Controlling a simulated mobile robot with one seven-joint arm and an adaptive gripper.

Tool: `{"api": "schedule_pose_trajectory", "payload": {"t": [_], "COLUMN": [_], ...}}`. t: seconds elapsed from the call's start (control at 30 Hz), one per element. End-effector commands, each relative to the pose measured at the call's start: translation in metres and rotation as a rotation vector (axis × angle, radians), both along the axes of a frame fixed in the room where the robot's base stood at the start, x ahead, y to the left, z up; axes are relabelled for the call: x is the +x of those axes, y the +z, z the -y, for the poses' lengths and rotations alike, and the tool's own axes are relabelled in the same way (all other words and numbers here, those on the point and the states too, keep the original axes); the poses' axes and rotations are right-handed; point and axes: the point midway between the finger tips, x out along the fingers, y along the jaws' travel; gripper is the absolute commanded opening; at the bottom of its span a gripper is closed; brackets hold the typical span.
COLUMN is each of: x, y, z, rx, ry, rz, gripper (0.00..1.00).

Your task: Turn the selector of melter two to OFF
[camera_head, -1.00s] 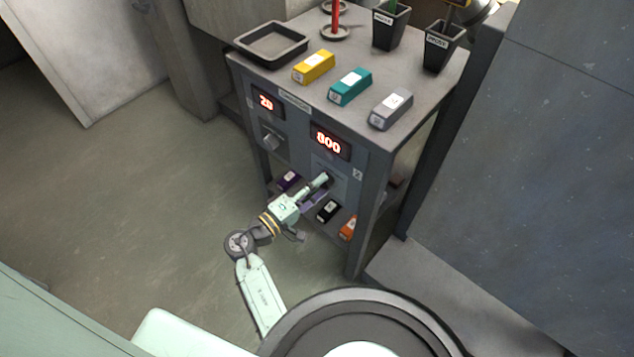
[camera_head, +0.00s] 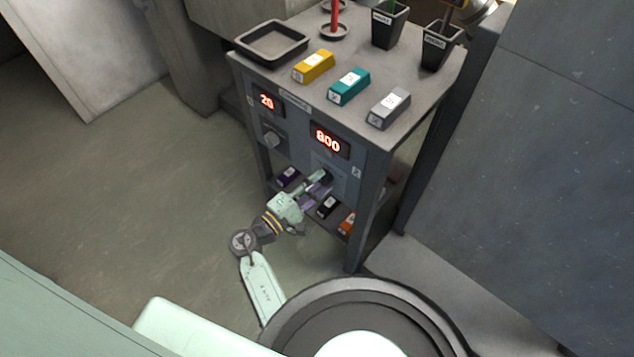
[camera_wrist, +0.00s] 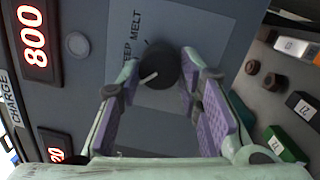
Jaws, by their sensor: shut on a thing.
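The selector of melter two (camera_wrist: 158,66) is a round black knob with a white pointer line, on a grey plate marked with the words KEEP and MELT. In the wrist view the line points down and left, below the visible words. An OFF mark is not visible. My gripper (camera_head: 320,180) is at the right-hand panel of the cabinet, below the red 800 display (camera_head: 328,139). Its fingers (camera_wrist: 161,76) are shut on the knob, one on each side. In the head view the gripper mostly hides the knob.
The other selector (camera_head: 271,137) is on the left, below the display reading 20 (camera_head: 267,101). A shelf under the panel holds labelled boxes, among them a black one (camera_head: 327,207) and an orange one (camera_head: 347,223). A tray (camera_head: 271,42) and several bars sit on top.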

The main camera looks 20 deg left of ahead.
Motion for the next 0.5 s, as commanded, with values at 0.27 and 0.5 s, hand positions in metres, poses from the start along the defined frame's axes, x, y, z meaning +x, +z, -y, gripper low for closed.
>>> {"api": "schedule_pose_trajectory", "payload": {"t": [0.27,0.5], "x": [-0.0006,-0.0002], "y": [-0.0009,-0.0003], "z": [0.0007,0.0003], "rx": [-0.001,0.0], "ry": [-0.002,-0.001], "rz": [-0.001,-0.001], "gripper": [0.42,0.53]}}
